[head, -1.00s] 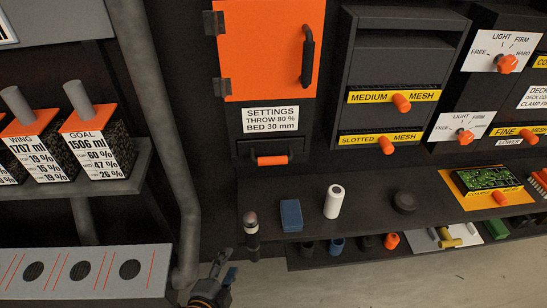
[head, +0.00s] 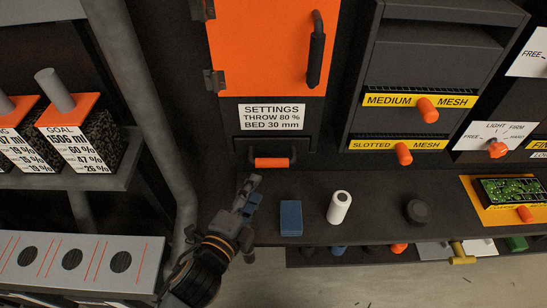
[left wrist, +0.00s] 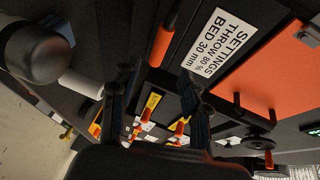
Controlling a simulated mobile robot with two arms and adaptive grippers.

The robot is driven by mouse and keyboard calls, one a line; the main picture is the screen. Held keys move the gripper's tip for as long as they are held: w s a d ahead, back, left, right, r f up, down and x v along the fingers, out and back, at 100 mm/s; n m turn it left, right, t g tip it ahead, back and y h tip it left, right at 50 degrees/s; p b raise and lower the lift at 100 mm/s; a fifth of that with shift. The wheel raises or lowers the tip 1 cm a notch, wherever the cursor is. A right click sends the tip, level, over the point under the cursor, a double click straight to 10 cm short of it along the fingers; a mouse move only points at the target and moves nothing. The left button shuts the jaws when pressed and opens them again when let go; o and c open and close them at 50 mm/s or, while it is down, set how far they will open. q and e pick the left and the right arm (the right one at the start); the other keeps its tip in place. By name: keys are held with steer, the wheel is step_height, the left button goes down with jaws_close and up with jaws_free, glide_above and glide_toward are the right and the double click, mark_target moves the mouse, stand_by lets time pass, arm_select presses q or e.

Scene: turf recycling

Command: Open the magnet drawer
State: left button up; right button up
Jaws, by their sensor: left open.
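A small dark drawer with an orange bar handle (head: 272,162) sits under the settings label, below the orange door; I take it for the magnet drawer. It looks shut. The handle also shows in the left wrist view (left wrist: 166,33), ahead of the fingers. My left gripper (head: 250,186) is open and empty, above the shelf's left end, just below and left of the handle, apart from it. Its two dark fingers show in the left wrist view (left wrist: 155,98). My right gripper is not in view.
On the shelf (head: 375,185) stand a blue block (head: 291,218), a white roll (head: 339,207) and a black puck (head: 417,211). A grey pipe (head: 160,150) runs down at left. The orange door (head: 262,45) is shut above the drawer.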

mark_target(270, 166)
arm_select(q)
steer(key=x, duration=0.6)
steer(key=shift+r+p, duration=0.15)
steer(key=shift+p, duration=0.25)
steer(key=x, duration=0.4)
steer(key=shift+w+d+f, duration=0.15)
steer(key=shift+w+f, duration=0.05)
steer(key=shift+w, duration=0.1)
steer(key=shift+w+d+f, duration=0.1)
steer(key=shift+w, duration=0.2)
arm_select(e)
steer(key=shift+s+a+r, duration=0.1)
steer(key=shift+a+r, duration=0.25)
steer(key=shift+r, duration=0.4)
arm_select(q)
steer(key=shift+c, duration=0.4)
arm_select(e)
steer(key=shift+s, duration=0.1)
arm_select(q)
jaws_close()
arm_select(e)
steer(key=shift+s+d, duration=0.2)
